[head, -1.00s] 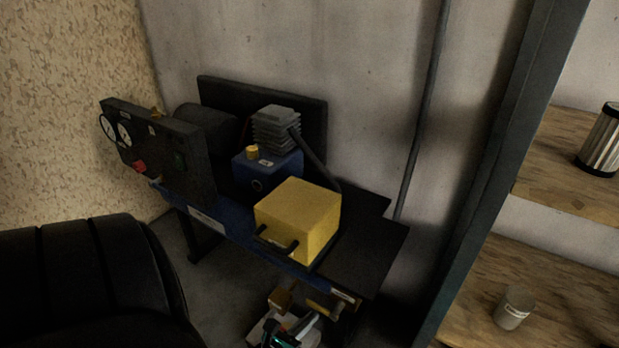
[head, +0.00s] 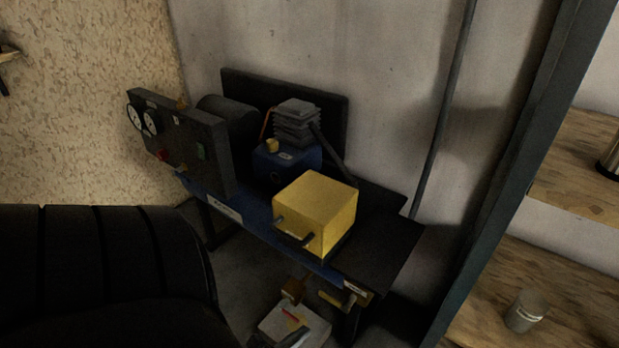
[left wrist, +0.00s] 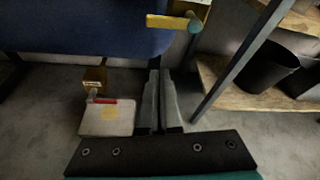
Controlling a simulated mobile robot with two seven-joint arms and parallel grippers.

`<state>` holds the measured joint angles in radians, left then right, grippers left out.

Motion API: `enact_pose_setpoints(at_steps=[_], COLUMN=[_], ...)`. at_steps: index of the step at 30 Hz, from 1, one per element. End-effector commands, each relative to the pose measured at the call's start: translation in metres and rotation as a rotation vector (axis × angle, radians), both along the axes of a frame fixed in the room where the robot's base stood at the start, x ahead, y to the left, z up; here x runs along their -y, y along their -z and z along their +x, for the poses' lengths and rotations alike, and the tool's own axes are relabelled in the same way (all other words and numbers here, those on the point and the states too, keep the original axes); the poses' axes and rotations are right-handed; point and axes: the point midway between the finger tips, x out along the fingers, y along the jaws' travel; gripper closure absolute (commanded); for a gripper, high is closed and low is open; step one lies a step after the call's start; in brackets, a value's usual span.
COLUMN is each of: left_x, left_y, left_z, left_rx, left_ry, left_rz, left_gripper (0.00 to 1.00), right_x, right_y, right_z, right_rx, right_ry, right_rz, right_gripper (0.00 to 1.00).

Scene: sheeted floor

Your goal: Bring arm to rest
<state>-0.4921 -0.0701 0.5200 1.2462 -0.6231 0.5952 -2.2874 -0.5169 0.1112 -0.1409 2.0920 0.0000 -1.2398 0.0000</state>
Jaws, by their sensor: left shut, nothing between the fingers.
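My left gripper (left wrist: 160,78) is seen in the left wrist view with its two grey fingers side by side, closed and empty. My right gripper is not seen in any view.
A blue-framed compressor bench (head: 262,228) with a yellow box (head: 313,213) stands against the wall. A large black ribbed object (head: 100,270) fills the lower left. Wooden shelves (head: 480,300) behind a dark post (head: 510,170) are at right, holding a small can (head: 526,310).

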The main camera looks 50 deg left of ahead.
Motion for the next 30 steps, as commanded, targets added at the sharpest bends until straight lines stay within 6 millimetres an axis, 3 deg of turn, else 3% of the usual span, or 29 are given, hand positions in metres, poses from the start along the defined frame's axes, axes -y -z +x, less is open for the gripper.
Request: enact_pose_setpoints(at_steps=[7,26,30], left_x=[0.004,0.004,0.009], left_y=[-0.005,-0.005,0.000], left_z=[-0.014,-0.013,-0.011], left_rx=[0.001,0.000,-0.007], left_ry=[0.000,-0.002,-0.041], left_rz=[0.001,-0.006,-0.117], left_gripper=[1.00,1.00,1.00], right_x=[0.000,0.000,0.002], right_y=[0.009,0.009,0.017], right_z=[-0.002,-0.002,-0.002], right_rx=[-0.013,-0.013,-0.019], right_ry=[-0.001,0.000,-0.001], right_rz=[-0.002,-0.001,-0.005], right_gripper=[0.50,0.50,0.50])
